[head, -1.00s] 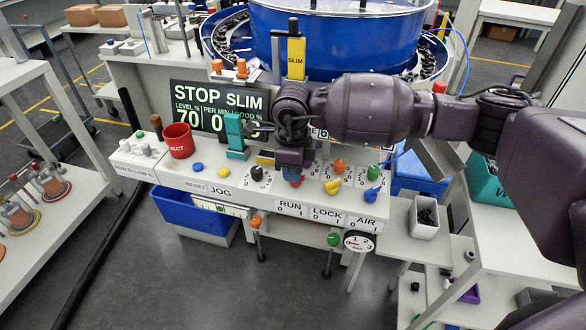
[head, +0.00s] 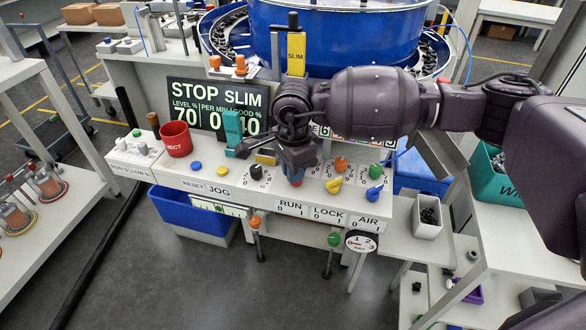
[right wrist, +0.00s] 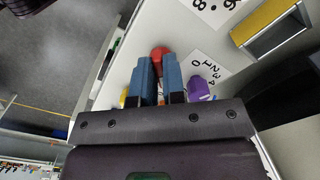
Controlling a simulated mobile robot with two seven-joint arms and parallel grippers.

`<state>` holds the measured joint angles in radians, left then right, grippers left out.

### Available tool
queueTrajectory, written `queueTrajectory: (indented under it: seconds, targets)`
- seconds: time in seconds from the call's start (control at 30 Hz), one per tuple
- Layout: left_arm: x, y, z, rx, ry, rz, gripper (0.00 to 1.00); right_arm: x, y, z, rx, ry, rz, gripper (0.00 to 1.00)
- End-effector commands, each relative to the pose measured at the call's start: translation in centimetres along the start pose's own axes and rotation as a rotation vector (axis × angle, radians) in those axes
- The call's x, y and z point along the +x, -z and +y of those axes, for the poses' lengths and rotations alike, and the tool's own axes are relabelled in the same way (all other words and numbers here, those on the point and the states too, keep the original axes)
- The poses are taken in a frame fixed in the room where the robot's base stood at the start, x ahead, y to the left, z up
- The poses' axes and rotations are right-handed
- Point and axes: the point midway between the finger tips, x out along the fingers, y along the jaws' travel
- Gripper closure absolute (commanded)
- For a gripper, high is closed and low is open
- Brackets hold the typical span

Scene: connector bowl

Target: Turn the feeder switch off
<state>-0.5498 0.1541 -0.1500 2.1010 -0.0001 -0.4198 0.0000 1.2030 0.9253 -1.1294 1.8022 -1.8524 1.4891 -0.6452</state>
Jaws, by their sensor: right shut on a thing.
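No label reading "feeder" is legible on the white control panel (head: 185,178). A red knob (head: 297,183) sits on the panel behind the RUN label, under my right gripper (head: 296,174). In the right wrist view the red knob (right wrist: 158,53) shows between the tips of the blue fingers of the right gripper (right wrist: 159,72), which is shut on it. The fingers hide most of the knob, so I cannot tell its setting. My left gripper is not in view.
A black knob (head: 256,174) lies to the left; yellow (head: 333,185), orange (head: 341,165), green (head: 376,171) and blue (head: 373,194) knobs lie to the right. A red cup (head: 176,139) stands at left. The screen (head: 205,108) reads STOP SLIM.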

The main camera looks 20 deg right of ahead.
Motion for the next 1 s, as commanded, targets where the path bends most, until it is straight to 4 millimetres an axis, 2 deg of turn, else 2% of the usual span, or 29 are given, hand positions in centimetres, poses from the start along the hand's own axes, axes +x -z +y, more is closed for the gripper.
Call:
queueTrajectory:
  seconds: [0.57, 0.6, 0.73, 1.0]
  targets:
    - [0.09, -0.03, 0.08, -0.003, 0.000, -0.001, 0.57, -0.10, -0.01, -0.01, -0.031, 0.002, -0.001, 1.00]
    - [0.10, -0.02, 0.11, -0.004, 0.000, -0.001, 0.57, -0.10, -0.01, -0.01, -0.031, 0.002, -0.001, 0.85]
    - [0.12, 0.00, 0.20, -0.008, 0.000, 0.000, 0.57, -0.08, -0.01, 0.00, -0.030, 0.001, 0.000, 0.65]
    - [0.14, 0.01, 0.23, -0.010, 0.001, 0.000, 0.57, -0.08, 0.00, 0.01, -0.029, 0.001, 0.000, 0.64]
